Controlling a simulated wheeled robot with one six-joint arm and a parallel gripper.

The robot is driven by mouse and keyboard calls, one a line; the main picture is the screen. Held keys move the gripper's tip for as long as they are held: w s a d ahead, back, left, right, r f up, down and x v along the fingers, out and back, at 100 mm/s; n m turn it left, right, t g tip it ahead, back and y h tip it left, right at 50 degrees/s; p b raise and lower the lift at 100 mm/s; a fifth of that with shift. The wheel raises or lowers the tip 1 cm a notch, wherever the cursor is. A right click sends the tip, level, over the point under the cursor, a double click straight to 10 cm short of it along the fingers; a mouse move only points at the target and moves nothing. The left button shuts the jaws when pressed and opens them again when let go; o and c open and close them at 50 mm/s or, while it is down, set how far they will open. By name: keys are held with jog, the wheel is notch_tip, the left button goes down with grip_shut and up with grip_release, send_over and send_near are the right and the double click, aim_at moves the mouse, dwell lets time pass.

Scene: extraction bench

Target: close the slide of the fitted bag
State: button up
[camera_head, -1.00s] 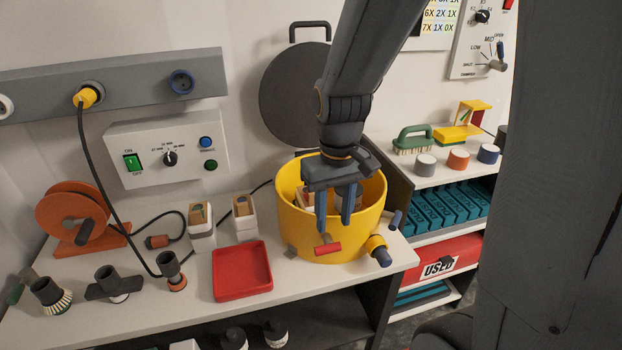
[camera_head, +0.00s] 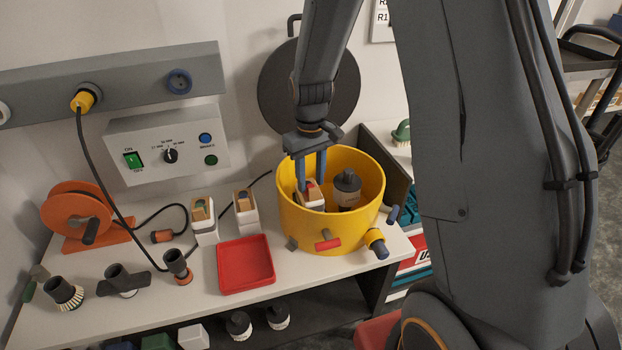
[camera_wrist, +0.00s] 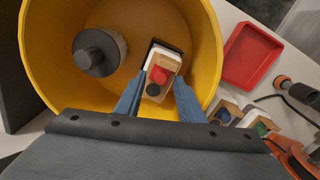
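The fitted bag (camera_head: 312,201) is a pale block with a tan collar. It sits inside the yellow tub (camera_head: 328,234), at the left of the tub's inside. In the wrist view the bag (camera_wrist: 155,88) shows a red slide tab (camera_wrist: 158,73) on its collar, beside a dark round spot (camera_wrist: 153,90). I cannot tell whether that spot is the uncovered mouth. My gripper (camera_head: 311,180) is over the bag, pointing down. In the wrist view its blue fingers (camera_wrist: 159,85) are apart, one on each side of the collar. I see no clear contact.
A dark cylindrical part (camera_head: 347,187) stands beside the bag in the tub. Two similar bags (camera_head: 203,220) (camera_head: 244,210) stand left of the tub. A red tray (camera_head: 246,279) lies empty in front. A grey disc-shaped lid (camera_head: 285,85) hangs behind. The tub's rim surrounds my fingers.

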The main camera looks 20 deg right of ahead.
aim_at(307, 183)
jog(key=shift+f, duration=0.5)
grip_shut()
jog(key=w, duration=0.3)
jog(key=shift+w, duration=0.1)
jog(key=shift+w+b, duration=0.3)
jog(key=shift+w, duration=0.05)
jog(key=shift+r, duration=0.1)
grip_release()
